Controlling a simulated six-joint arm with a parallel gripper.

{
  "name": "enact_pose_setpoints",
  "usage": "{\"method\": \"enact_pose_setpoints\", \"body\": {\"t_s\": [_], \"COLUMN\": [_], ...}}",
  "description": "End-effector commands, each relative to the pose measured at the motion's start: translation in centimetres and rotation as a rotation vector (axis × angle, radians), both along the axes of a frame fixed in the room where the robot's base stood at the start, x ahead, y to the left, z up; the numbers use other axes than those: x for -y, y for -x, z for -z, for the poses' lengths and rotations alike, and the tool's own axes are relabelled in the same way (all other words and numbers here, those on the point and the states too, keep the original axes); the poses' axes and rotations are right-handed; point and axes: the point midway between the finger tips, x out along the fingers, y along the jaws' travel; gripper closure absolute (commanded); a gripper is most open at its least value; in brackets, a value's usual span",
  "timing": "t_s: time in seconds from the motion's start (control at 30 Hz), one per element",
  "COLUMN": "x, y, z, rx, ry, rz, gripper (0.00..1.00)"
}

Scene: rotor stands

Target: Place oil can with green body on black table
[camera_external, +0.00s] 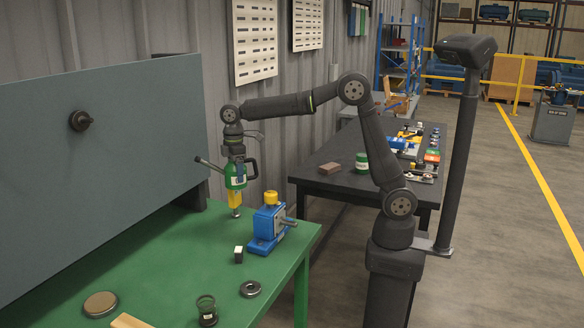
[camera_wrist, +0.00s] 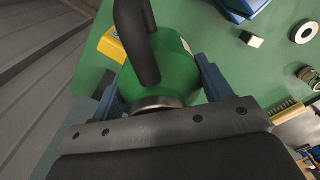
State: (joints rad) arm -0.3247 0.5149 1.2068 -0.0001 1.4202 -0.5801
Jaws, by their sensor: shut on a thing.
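The oil can with green body (camera_external: 236,182) hangs in my gripper (camera_external: 234,164) above the green table's far end. Its black handle shows on the right and a thin dark spout points up to the left. In the wrist view, the green body (camera_wrist: 178,75) sits between the two blue-grey fingers of my gripper (camera_wrist: 163,92), with the black handle across it. A yellow piece with a shiny tip (camera_external: 236,200) shows just under the can; I cannot tell whether it touches it. The black table (camera_external: 315,166) stands behind and right of the can.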

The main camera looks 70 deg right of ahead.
Motion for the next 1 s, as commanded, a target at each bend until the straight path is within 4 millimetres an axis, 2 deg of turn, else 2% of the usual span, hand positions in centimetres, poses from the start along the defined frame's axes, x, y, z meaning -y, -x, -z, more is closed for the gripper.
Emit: {"method": "enact_pose_setpoints", "body": {"t_s": [0.03, 0.2, 0.3, 0.43, 0.63, 0.83, 1.0], "x": [-2.8, -10.7, -14.3, -17.6, -20.9, -20.5, -20.5], "y": [0.2, 1.6, 2.7, 3.9, 5.3, 5.2, 5.1], "z": [0.0, 0.2, 0.2, 0.3, 0.4, 3.8, 5.3], "rx": [0.0, 0.001, 0.0, 0.001, 0.001, -0.002, 0.001], "ry": [0.0, -0.001, 0.0, 0.0, 0.0, 0.001, 0.0], "rz": [-0.082, -0.338, -0.457, -0.566, -0.676, -0.668, -0.667], "gripper": [0.6, 0.6, 0.6, 0.6, 0.6, 0.6, 0.6]}}
